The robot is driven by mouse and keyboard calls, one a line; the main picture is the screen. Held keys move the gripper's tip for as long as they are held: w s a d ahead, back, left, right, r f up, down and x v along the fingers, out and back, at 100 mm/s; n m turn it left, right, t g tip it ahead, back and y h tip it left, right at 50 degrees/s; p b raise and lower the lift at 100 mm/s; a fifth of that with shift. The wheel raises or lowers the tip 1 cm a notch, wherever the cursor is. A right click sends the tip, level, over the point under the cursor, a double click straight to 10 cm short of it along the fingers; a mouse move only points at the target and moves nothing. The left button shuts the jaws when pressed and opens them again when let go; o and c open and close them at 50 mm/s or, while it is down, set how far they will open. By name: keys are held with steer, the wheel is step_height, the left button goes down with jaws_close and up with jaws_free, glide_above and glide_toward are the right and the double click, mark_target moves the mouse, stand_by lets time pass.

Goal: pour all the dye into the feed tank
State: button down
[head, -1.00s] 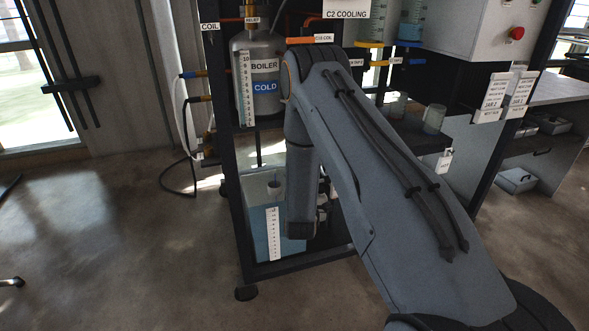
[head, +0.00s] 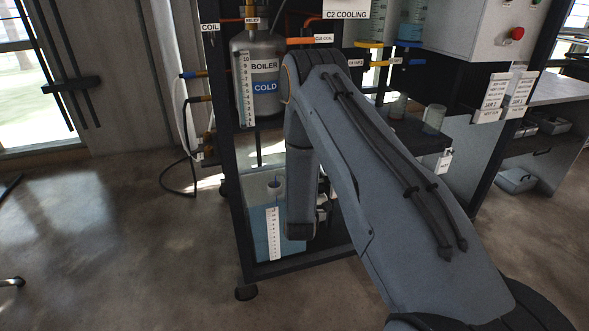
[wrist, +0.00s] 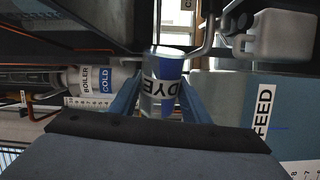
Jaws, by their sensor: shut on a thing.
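The dye cup (wrist: 163,80), with a blue and white wall marked DYE, is between the two blue fingers of my gripper (wrist: 163,97) in the wrist view. My gripper is shut on it. The cup's exact tilt and how much dye is inside cannot be told. The feed tank (wrist: 228,105), marked FEED, is to the right of the cup, apart from it in the picture. In the head view the tank (head: 259,235) stands low in the rack with bluish liquid and a white scale. My arm hides the cup and gripper there.
The boiler (head: 265,65), marked COLD, stands above the tank in the dark rack (head: 235,190). A jar (head: 433,119) stands on a dark shelf to the right. Hoses hang left of the rack.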

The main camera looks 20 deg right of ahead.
stand_by(0.3)
steer(key=shift+r+n, duration=0.15)
steer(key=shift+n, duration=0.25)
steer(key=shift+r+p, duration=0.15)
steer(key=shift+p, duration=0.3)
stand_by(0.5)
steer(key=shift+a+r+n, duration=0.1)
steer(key=shift+r+n, duration=0.1)
steer(key=shift+n, duration=0.2)
steer(key=shift+r+n+p, duration=0.15)
steer(key=shift+n+p, duration=0.15)
steer(key=shift+p, duration=0.05)
stand_by(0.6)
steer(key=shift+a+r, duration=0.1)
steer(key=shift+r, duration=0.1)
